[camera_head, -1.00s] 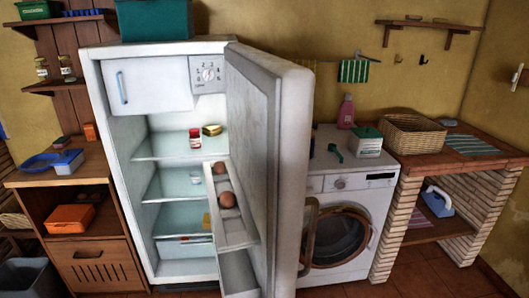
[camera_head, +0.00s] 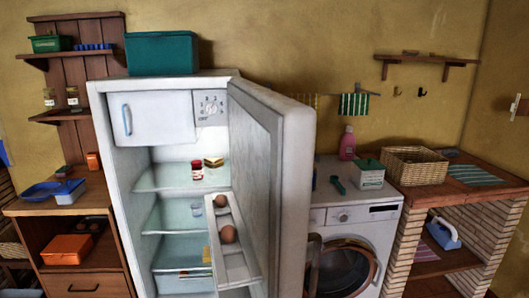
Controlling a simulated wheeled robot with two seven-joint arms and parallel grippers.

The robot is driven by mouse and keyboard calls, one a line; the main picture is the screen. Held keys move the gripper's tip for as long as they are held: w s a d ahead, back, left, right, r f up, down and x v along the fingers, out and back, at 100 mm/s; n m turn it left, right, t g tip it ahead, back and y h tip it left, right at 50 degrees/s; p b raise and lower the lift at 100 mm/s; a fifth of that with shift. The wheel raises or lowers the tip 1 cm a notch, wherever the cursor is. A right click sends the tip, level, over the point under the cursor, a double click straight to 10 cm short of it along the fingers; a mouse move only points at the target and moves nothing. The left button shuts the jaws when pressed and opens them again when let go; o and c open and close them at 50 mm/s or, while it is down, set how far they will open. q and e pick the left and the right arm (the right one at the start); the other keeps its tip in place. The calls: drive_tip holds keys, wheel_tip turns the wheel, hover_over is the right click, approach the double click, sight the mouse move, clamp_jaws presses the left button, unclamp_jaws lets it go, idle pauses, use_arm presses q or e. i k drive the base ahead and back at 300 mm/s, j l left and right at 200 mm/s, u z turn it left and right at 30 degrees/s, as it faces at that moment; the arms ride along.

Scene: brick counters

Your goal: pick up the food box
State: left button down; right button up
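No gripper of mine shows in the head view. I cannot tell for certain which item is the food box. A large teal box (camera_head: 162,53) stands on top of the open fridge (camera_head: 160,118). A white box with a green lid (camera_head: 368,174) stands on the washing machine (camera_head: 362,215). An orange box (camera_head: 67,249) sits in the wooden cabinet at the left. A green container (camera_head: 51,43) is on the upper wall shelf. Inside the fridge, a red-labelled jar (camera_head: 197,170) and a small gold-coloured item (camera_head: 213,162) stand on the top glass shelf.
The fridge door (camera_head: 275,180) stands open toward me, with eggs (camera_head: 228,234) in its rack. A wicker basket (camera_head: 414,165) and pink bottle (camera_head: 347,143) stand to its right. A blue tray (camera_head: 45,190) lies on the left cabinet. An iron (camera_head: 443,232) is under the right counter.

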sight(67, 199)
drive_tip(key=l+u, duration=0.1)
drive_tip(key=u, duration=0.45)
drive_tip(key=i+l+u, duration=0.2)
drive_tip(key=l, duration=0.35)
drive_tip(key=l+u, duration=0.25)
drive_tip(key=l, duration=0.25)
drive_tip(key=i+l+u, duration=0.2)
drive_tip(key=l, duration=0.6)
drive_tip(key=i+j, duration=0.1)
drive_tip(key=j, duration=1.4)
drive_tip(key=i+j, duration=0.15)
drive_tip(key=j, duration=0.6)
drive_tip(key=z, duration=0.35)
drive_tip(key=i+j+z, duration=0.3)
drive_tip(key=j+z, duration=0.3)
drive_tip(key=i+j+z, duration=0.2)
drive_tip(key=j+z, duration=0.15)
